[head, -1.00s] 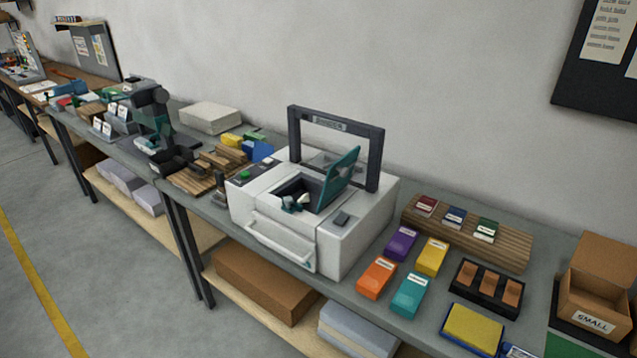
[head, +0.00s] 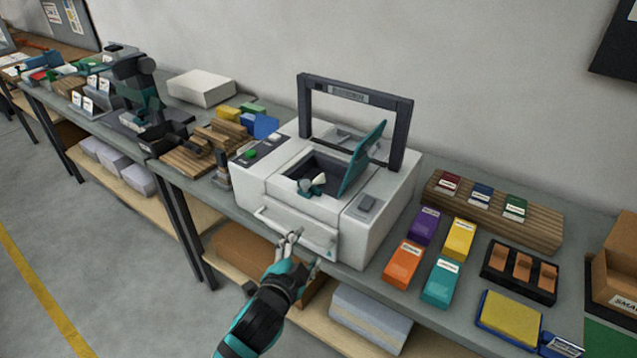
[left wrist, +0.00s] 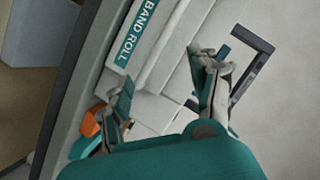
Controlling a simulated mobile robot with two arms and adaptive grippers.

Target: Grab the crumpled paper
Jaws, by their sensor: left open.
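A small pale crumpled paper (head: 319,181) lies in the dark opening on top of the white machine (head: 376,226), beside a small greyish-teal piece (head: 304,186). The teal lid (head: 363,158) of the opening stands raised. My left gripper (head: 307,247) is in front of the machine near its front handle, lower than the opening and apart from the paper. In the left wrist view, its two fingers (left wrist: 160,70) are spread with nothing held between them. The paper cannot be made out in that view. My right gripper is not in view.
A dark upright frame (head: 404,130) rises behind the opening. Coloured boxes, including an orange one (head: 403,262), stand right of the machine. Wooden blocks (head: 190,160) lie to its left. A lower shelf (head: 330,312) holds flat stacks below. Floor in front is clear.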

